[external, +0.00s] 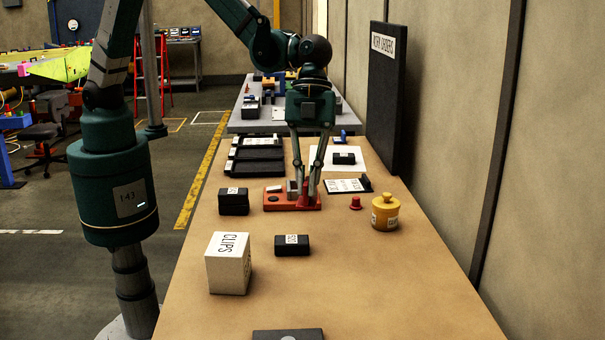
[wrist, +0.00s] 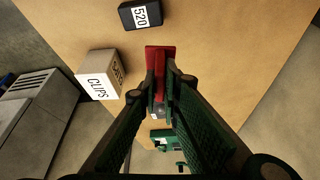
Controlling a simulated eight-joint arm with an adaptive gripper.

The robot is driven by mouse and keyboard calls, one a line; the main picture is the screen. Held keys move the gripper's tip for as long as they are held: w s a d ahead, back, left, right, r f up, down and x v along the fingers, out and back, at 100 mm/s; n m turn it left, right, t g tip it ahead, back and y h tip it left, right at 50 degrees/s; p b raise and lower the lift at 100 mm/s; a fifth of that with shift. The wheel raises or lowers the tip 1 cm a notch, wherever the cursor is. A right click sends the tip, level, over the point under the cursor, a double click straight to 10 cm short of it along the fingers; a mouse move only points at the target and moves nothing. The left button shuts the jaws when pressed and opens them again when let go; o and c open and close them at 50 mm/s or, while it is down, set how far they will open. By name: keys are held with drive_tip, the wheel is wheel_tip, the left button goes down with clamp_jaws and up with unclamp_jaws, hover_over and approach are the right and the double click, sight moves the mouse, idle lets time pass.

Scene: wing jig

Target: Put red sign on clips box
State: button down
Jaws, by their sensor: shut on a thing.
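The red sign (wrist: 160,53) is a dark red flat piece between my fingertips in the wrist view. In the external view, my gripper (external: 304,198) points down at an orange-red base (external: 275,204) on the table, its fingers shut on the sign. The fingers partly hide the sign, and I cannot tell whether it touches the base. The clips box (external: 228,264) is a pale box marked CLIPS, standing upright nearer the camera and left of my gripper. It also shows at the left in the wrist view (wrist: 99,74). Its visible top is clear.
A yellow jar (external: 385,212) and small red knob (external: 355,203) are at the right. Black trays (external: 256,158) lie farther back. The front right tabletop is bare.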

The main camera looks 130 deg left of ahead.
drive_tip(key=s+d+r+m+p, duration=0.1)
drive_tip(key=s+d+r, duration=0.2)
drive_tip(key=d, duration=0.6)
drive_tip(key=s+d+r+m+g+p, duration=0.1)
drive_tip(key=s+d+r+p, duration=0.1)
drive_tip(key=d, duration=0.8)
drive_tip(key=shift+s+r+p, duration=0.3)
drive_tip(key=shift+s+r, duration=0.15)
drive_tip(key=shift+s, duration=0.05)
drive_tip(key=shift+a, duration=0.1)
approach(223, 249)
drive_tip(key=shift+w+d+r, duration=0.15)
drive_tip(key=shift+w+d, duration=0.05)
drive_tip(key=shift+d, duration=0.35)
drive_tip(key=shift+f, duration=2.1)
drive_tip(key=shift+f, duration=0.15)
drive_tip(key=c, duration=2.6)
unclamp_jaws()
drive_tip(key=shift+o, duration=0.2)
